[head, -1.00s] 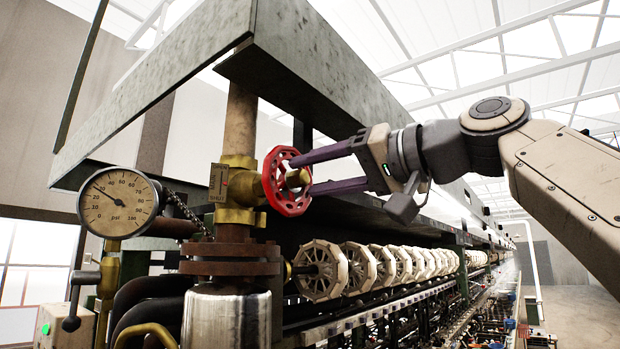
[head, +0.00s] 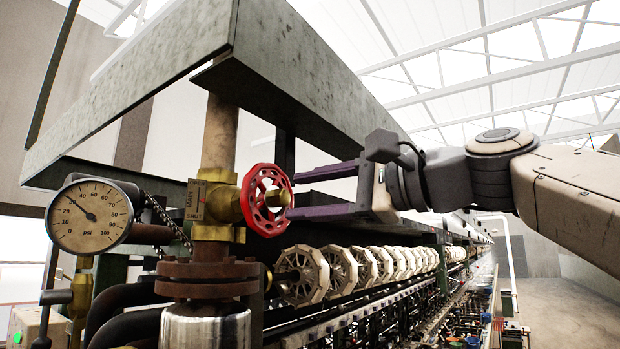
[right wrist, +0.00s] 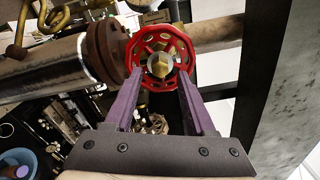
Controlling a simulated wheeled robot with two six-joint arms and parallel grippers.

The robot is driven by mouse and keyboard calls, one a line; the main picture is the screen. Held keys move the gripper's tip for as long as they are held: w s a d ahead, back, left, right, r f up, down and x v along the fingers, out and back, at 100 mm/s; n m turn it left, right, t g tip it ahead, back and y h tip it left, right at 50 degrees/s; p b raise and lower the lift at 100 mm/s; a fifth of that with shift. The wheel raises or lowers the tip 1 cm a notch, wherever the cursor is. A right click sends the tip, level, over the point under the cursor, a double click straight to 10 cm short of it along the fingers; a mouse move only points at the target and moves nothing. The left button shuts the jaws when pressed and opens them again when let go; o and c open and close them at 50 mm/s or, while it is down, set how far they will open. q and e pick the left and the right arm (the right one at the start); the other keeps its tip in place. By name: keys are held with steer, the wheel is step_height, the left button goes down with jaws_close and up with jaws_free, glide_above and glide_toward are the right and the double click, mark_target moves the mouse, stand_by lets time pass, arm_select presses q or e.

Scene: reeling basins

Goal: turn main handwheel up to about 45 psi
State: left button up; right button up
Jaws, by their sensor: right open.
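The red main handwheel (head: 257,205) sits on a brass valve (head: 219,201) on a vertical pipe and faces right; it also shows in the right wrist view (right wrist: 160,36). My right gripper (head: 291,196) is open, with its two purple fingers just right of the wheel, one high and one low. In the right wrist view the open fingertips (right wrist: 160,76) lie at both sides of the wheel's near rim; I cannot tell whether they touch. The pressure gauge (head: 91,217) at the left has its needle near 30 psi. My left gripper is not in view.
A heavy grey-green metal beam frame (head: 130,95) hangs above the valve. A row of pale reels (head: 303,275) runs back below my right gripper. A tag marked OPEN and SHUT (head: 195,200) is beside the valve. Open floor (head: 560,290) lies at the right.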

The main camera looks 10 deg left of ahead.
mark_target(287, 197)
arm_select(q)
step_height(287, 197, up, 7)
steer(key=p, duration=0.6)
arm_select(e)
steer(key=m, duration=1)
steer(key=shift+r+m, duration=0.35)
steer(key=shift+m, duration=0.05)
steer(key=shift+f+m, duration=0.2)
steer(key=shift+m, duration=0.4)
steer(key=shift+f+m, duration=0.15)
steer(key=shift+m, duration=1.15)
steer(key=shift+x, duration=1.55)
jaws_close()
steer(key=n+b, duration=0.2)
steer(key=n, duration=0.1)
steer(key=n+b, duration=0.1)
steer(key=n, duration=0.2)
steer(key=n+b, duration=0.2)
steer(key=n, duration=0.1)
steer(key=shift+f+b, duration=0.3)
steer(key=n+b, duration=0.1)
steer(key=n, duration=0.3)
steer(key=shift+r+n+b, duration=0.1)
steer(key=shift+n+b, duration=0.35)
steer(key=shift+n, duration=0.55)
steer(key=shift+r+n, duration=0.15)
steer(key=shift+n, duration=0.55)
jaws_free()
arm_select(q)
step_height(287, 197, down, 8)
